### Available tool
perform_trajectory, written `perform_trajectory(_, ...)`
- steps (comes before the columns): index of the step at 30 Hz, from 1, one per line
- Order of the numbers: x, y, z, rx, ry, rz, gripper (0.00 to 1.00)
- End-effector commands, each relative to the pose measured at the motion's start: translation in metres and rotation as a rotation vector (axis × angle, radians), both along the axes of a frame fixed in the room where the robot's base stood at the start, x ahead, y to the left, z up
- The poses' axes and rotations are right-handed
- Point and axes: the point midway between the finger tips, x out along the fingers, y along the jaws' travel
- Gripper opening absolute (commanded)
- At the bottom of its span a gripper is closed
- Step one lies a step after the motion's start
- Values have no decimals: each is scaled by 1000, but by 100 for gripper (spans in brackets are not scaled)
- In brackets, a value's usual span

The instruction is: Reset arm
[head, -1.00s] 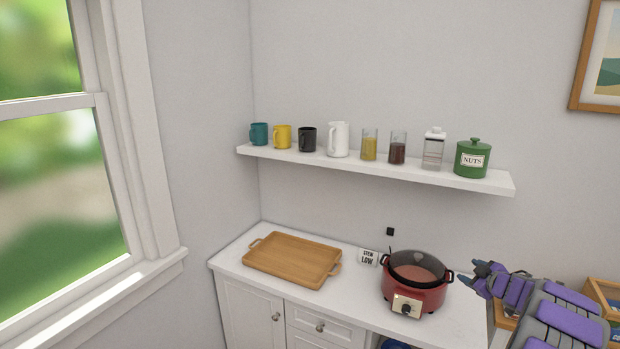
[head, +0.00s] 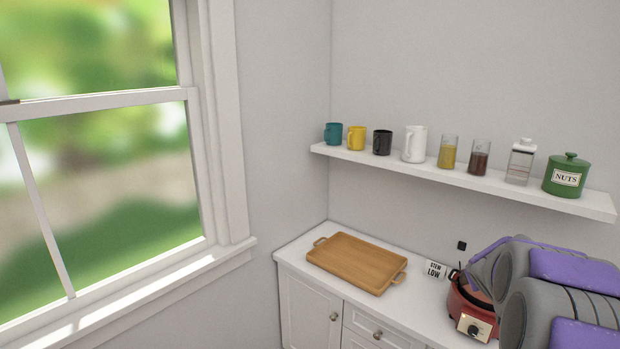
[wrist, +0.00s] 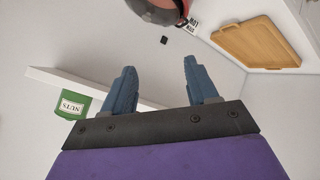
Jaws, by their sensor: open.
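My gripper (wrist: 158,88) shows in the wrist view with its two blue fingers apart and nothing between them. In the head view my grey and purple arm covers the right part of the counter, and the gripper itself cannot be made out there. The wrist view is upside down: the shelf's green nuts jar (wrist: 72,102) is at the left and the counter things are at the top. The gripper touches nothing that I can see.
A red cooker (head: 470,308) stands partly behind my arm, beside a "STEW LOW" sign (head: 434,269). A wooden tray (head: 356,262) lies on the white counter (head: 322,282). The wall shelf (head: 400,170) holds mugs, jars and a green nuts canister (head: 567,175). A window (head: 100,150) is at the left.

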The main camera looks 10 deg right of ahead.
Motion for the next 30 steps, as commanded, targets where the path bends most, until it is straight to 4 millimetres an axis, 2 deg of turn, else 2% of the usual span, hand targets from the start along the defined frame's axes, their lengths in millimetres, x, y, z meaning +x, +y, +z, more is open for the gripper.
perform_trajectory(1, -7, 20, 1, 21, 20, -7, 58)
perform_trajectory(5, -33, 66, -5, 86, 92, -34, 58)
perform_trajectory(11, -84, 138, -22, 197, 224, -61, 58)
perform_trajectory(21, -196, 260, -51, 392, 488, -45, 58)
perform_trajectory(27, -271, 322, -65, 500, 659, -7, 58)
perform_trajectory(30, -304, 346, -69, 545, 735, 16, 58)
